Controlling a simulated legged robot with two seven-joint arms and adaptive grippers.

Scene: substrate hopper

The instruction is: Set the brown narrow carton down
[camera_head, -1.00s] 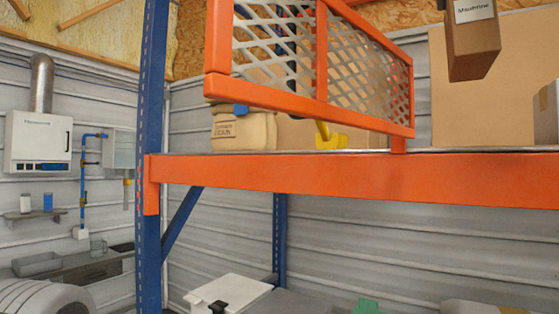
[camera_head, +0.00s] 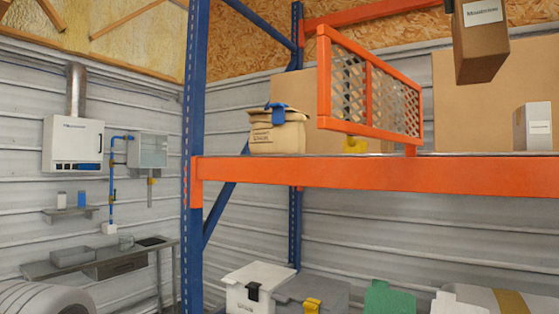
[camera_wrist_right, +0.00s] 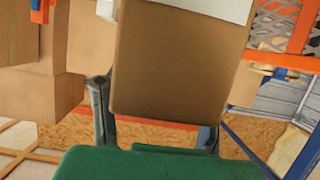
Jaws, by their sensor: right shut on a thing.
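The brown narrow carton (camera_head: 482,45) hangs in the air at the top right of the head view, a white label on its upper part. Its bottom is above the level of the shelf deck, clear of the orange beam (camera_head: 400,180). In the right wrist view the carton (camera_wrist_right: 175,60) fills the middle, between the fingers of my right gripper (camera_wrist_right: 155,115), which is shut on it. The label's print is too small to read surely. Only a dark sliver of the right gripper shows at the top of the head view. My left gripper is not in view.
On the shelf are a tan sack (camera_head: 278,132) with a blue clip, an orange mesh panel (camera_head: 370,92), a big brown box (camera_head: 465,115) and a small pale carton (camera_head: 532,127). A blue upright (camera_head: 194,150) bounds it at left. Several bins, one green (camera_head: 388,298), stand below.

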